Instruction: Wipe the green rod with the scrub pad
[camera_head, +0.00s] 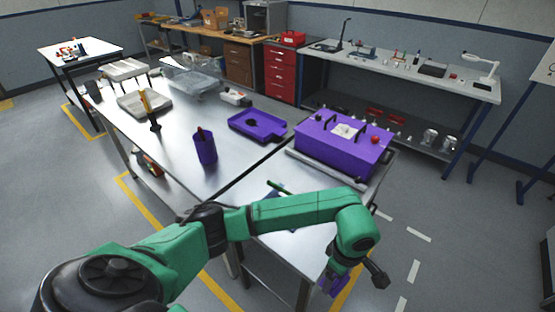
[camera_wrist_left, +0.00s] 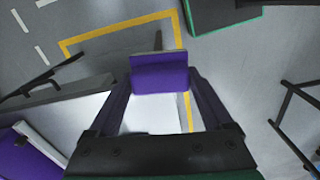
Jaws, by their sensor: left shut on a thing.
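My left arm reaches across the front of the head view, and its gripper (camera_head: 336,280) hangs past the table's front right edge. The left gripper is shut on a purple block with a thin greyish layer along its far edge, which looks like the scrub pad (camera_wrist_left: 160,79). In the left wrist view the pad sits between the two dark fingers, above the floor. The green rod (camera_head: 279,187) lies slanted on the front table, just behind my forearm. Its lower part and the dark purple piece by it are partly hidden by my arm. My right gripper is not in view.
A large purple housing (camera_head: 341,146) with handles stands behind the rod, with a grey bar (camera_head: 318,170) along its front. A purple tray (camera_head: 257,126) and a purple cup (camera_head: 204,148) stand to the left. Bare metal table top (camera_head: 300,244) shows below my forearm.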

